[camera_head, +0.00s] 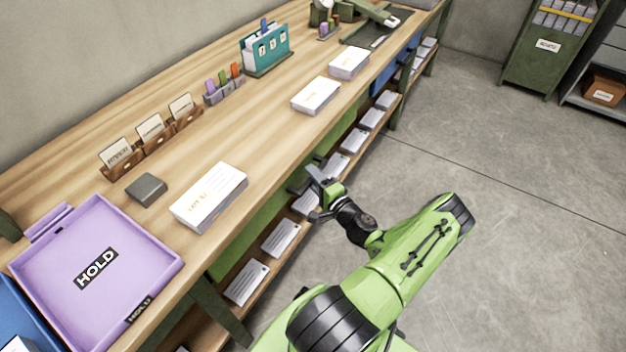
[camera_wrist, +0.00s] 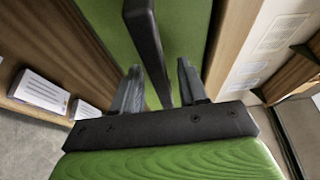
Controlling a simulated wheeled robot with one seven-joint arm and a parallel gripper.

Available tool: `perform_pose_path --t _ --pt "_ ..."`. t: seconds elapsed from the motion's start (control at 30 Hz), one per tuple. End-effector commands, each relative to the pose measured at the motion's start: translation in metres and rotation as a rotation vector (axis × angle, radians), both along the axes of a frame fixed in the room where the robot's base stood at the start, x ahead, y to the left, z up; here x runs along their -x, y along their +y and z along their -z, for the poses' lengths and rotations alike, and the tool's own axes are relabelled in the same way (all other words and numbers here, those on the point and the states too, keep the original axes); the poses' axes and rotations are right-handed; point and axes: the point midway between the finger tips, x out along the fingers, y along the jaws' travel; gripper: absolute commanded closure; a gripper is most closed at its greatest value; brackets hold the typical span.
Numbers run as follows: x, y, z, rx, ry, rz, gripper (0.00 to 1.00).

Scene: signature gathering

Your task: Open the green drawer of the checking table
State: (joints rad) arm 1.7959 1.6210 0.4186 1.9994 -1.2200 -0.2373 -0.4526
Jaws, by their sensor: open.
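The green drawer (camera_head: 252,237) is set under the front edge of the long wooden checking table (camera_head: 262,130) and looks shut. In the wrist view its green front (camera_wrist: 186,28) fills the top middle, with a dark bar handle (camera_wrist: 150,48) running across it. My gripper (camera_head: 312,186) is at the drawer front, just below the tabletop edge. In the wrist view my gripper (camera_wrist: 160,72) is open, one finger on each side of the handle. I cannot tell whether either finger touches it.
A purple HOLD tray (camera_head: 62,262), paper stacks (camera_head: 210,196) and card holders (camera_head: 150,140) stand on the tabletop. A lower shelf with several paper stacks (camera_head: 281,238) runs below the drawer. A blue drawer front (camera_head: 384,78) is farther along. The floor at right is clear.

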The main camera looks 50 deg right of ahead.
Motion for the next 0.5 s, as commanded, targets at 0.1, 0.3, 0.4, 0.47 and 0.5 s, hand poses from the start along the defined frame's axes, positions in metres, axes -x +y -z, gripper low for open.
perform_pose_path --t 0.1,0.3,0.4,0.47,0.5 --pt "-0.0046 -0.0014 -0.0001 0.000 0.000 0.000 0.57" --pt "-0.0044 -0.0015 -0.0005 0.000 0.000 0.000 0.60" --pt "-0.0042 -0.0014 -0.0005 0.000 0.000 0.000 0.76" --pt "-0.0041 -0.0013 -0.0004 0.000 0.000 0.000 0.85" --pt "-0.0041 -0.0013 -0.0004 0.000 0.000 0.000 0.91"
